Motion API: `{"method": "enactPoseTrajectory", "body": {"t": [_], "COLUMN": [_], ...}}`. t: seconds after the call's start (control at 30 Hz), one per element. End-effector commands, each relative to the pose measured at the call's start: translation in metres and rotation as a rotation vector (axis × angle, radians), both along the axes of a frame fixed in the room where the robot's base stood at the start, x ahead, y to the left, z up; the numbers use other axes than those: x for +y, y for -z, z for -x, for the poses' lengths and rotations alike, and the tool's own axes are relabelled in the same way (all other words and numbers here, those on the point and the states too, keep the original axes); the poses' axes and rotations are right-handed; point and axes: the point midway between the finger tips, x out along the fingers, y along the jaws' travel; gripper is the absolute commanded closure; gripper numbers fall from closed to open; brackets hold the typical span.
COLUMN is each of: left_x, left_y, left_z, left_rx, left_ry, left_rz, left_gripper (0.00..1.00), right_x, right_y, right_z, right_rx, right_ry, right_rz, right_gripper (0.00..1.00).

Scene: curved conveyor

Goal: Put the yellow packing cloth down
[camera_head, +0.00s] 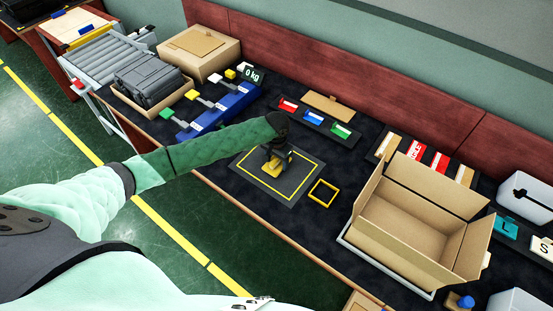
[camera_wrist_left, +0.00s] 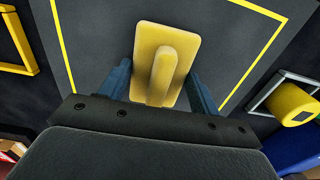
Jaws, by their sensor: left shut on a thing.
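The yellow packing cloth (camera_wrist_left: 182,46) is a flat yellow pad with a raised ridge along its middle. My left gripper (camera_wrist_left: 160,88) is shut on the ridge, its two fingers on either side. In the head view my left gripper (camera_head: 273,166) is over the dark mat with a yellow outline (camera_head: 294,188). Part of the yellow cloth (camera_head: 267,175) shows under it, and the rest is hidden by the gripper. I cannot tell whether the cloth touches the mat.
A yellow square frame (camera_head: 323,193) lies right of the mat. An open cardboard box (camera_head: 405,233) stands further right. A blue rack (camera_head: 226,110) with several coloured-handled tools is behind left. A dark tray with red, blue and green labels (camera_head: 315,118) lies behind the mat.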

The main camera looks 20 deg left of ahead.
Motion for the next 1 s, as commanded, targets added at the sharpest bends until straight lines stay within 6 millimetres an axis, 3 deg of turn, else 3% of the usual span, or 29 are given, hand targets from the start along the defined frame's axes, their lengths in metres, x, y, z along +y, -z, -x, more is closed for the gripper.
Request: {"method": "enactPoseTrajectory", "body": {"t": [0.17,0.2,0.3,0.57,0.77,1.0], "left_x": [0.000,0.000,0.000,0.000,0.000,0.000], "left_y": [0.003,0.002,0.002,0.002,-0.012,-0.056], "left_z": [0.000,0.000,0.000,0.000,-0.001,-0.001], "left_rx": [0.000,0.000,0.000,0.000,-0.004,-0.005], "left_ry": [0.000,0.000,0.000,0.000,-0.001,0.001], "left_rz": [0.000,0.000,0.000,0.000,0.001,0.002], "left_gripper": [0.55,0.29,0.15,0.15,0.15,0.15], "right_x": [0.000,-0.001,-0.001,-0.002,-0.001,0.010], "right_y": [0.000,0.000,0.001,0.001,0.004,-0.009], "right_z": [0.001,0.002,0.002,0.002,-0.001,-0.043], "right_rx": [0.001,0.002,0.002,0.003,0.006,-0.032], "right_ry": [0.000,0.000,0.001,0.001,0.000,-0.001], "right_rz": [0.000,0.000,0.001,0.001,0.002,-0.007], "right_gripper": [1.00,1.00,1.00,1.00,1.00,1.00]}}
